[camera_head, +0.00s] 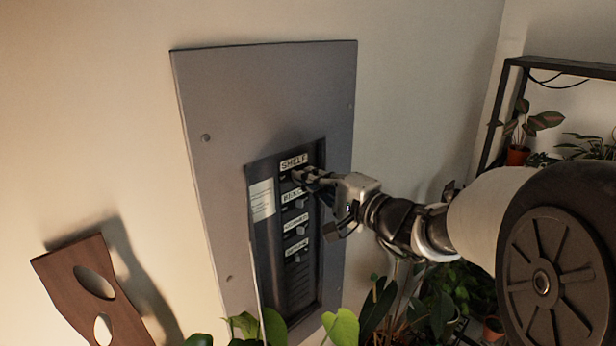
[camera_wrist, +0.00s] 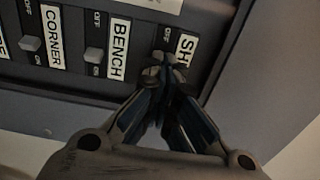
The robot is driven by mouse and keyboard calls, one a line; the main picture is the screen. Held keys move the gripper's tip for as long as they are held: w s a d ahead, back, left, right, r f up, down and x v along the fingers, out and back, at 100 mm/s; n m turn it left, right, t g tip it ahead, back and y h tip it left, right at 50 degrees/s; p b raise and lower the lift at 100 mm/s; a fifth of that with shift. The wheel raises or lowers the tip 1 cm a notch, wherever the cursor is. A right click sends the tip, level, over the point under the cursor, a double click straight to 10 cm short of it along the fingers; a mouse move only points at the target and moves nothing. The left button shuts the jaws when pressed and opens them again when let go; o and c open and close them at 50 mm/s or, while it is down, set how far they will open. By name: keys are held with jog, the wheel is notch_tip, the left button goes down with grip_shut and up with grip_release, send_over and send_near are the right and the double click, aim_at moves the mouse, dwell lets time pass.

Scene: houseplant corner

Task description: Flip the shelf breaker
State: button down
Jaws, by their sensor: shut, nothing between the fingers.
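The shelf breaker's label, SHELF (camera_head: 294,161), is at the top of the breaker column in the head view. In the wrist view the label (camera_wrist: 185,48) is partly covered, with "SH" readable and an OFF mark beside it. My gripper (camera_head: 299,176) is shut and empty, with its fingertips at the shelf breaker's slot. In the wrist view the gripper's tips (camera_wrist: 165,70) meet just beside the label. They hide the shelf lever, so I cannot tell its position or whether they touch it.
The bench lever (camera_wrist: 93,54) and corner lever (camera_wrist: 28,32) sit nearer their ON marks. The grey panel (camera_head: 260,100) surrounds the recessed breaker column. Plants (camera_head: 342,325) stand below, a black plant rack (camera_head: 497,115) is right, and a wooden board with holes (camera_head: 65,268) is lower left.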

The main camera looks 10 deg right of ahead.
jog(key=shift+w+r, duration=0.1)
jog(key=shift+r, duration=0.4)
jog(key=shift+s+d+f+b, duration=0.25)
jog(key=shift+d+f+b, duration=0.2)
jog(key=shift+b, duration=0.3)
jog(key=b+v, duration=0.2)
jog(key=v, duration=0.5)
jog(key=shift+f, duration=0.1)
